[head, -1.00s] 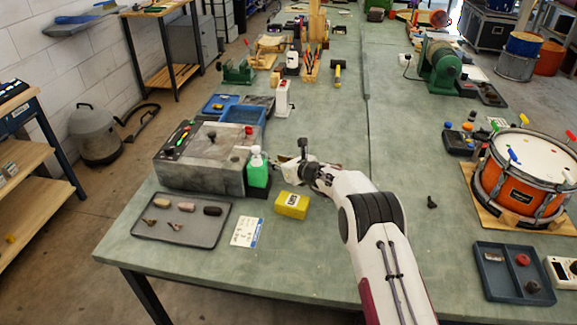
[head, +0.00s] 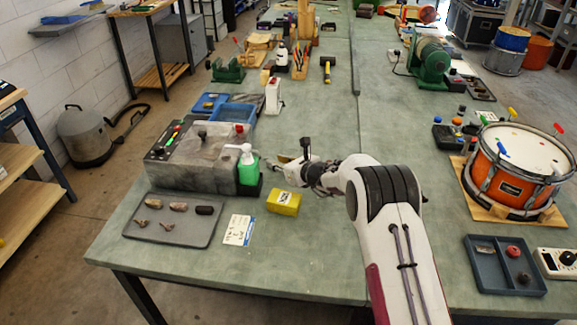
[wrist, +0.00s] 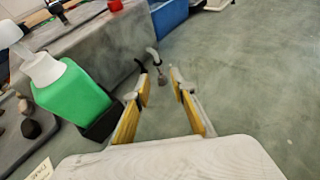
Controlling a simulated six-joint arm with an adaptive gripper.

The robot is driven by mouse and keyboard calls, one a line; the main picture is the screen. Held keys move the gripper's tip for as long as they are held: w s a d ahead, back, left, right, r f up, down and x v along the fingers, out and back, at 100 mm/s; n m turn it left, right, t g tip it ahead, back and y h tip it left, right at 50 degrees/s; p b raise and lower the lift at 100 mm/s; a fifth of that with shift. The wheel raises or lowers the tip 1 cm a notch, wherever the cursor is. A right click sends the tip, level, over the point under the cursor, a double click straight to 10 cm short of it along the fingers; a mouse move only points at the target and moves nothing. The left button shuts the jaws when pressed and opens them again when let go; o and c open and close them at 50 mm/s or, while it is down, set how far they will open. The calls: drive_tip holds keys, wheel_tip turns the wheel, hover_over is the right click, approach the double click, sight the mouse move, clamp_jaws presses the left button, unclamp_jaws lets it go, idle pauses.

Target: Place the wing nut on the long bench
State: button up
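My gripper (head: 303,160) is low over the long bench (head: 318,125), just right of the green bottle. In the wrist view its yellow-padded fingers (wrist: 162,76) are apart. A small dark, brownish piece (wrist: 162,80) shows between or beyond the fingertips; I cannot tell whether it is the wing nut or whether it is touched. Two small winged, nut-like pieces (head: 141,223) and (head: 167,225) lie in the grey tray (head: 190,235) at the left, near several darker lumps. I cannot tell which piece is the wing nut.
A green bottle (head: 248,172) and a grey machine block (head: 195,160) stand left of my gripper. A yellow box (head: 284,203) and a white card (head: 238,230) lie in front. A drum (head: 515,170) and a divided blue tray (head: 490,270) are right.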

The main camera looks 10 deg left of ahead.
drive_tip(key=shift+v, duration=3.1)
drive_tip(key=shift+r, duration=0.1)
drive_tip(key=s+d+r+n+g, duration=0.25)
drive_tip(key=s+r+n, duration=0.45)
drive_tip(key=s+r, duration=0.4)
drive_tip(key=s+d+r+n+g, duration=0.2)
drive_tip(key=s+d+r+n, duration=0.1)
drive_tip(key=s+r+n, duration=0.65)
drive_tip(key=s+d+n+h, duration=0.4)
drive_tip(key=s+d, duration=0.7)
drive_tip(key=s, duration=0.5)
drive_tip(key=s+d+n+h, duration=0.5)
drive_tip(key=s+d, duration=0.7)
drive_tip(key=s, duration=0.4)
drive_tip(key=shift+s+d+f+n+h, duration=0.25)
drive_tip(key=shift+f+n, duration=0.2)
drive_tip(key=shift+n, duration=0.3)
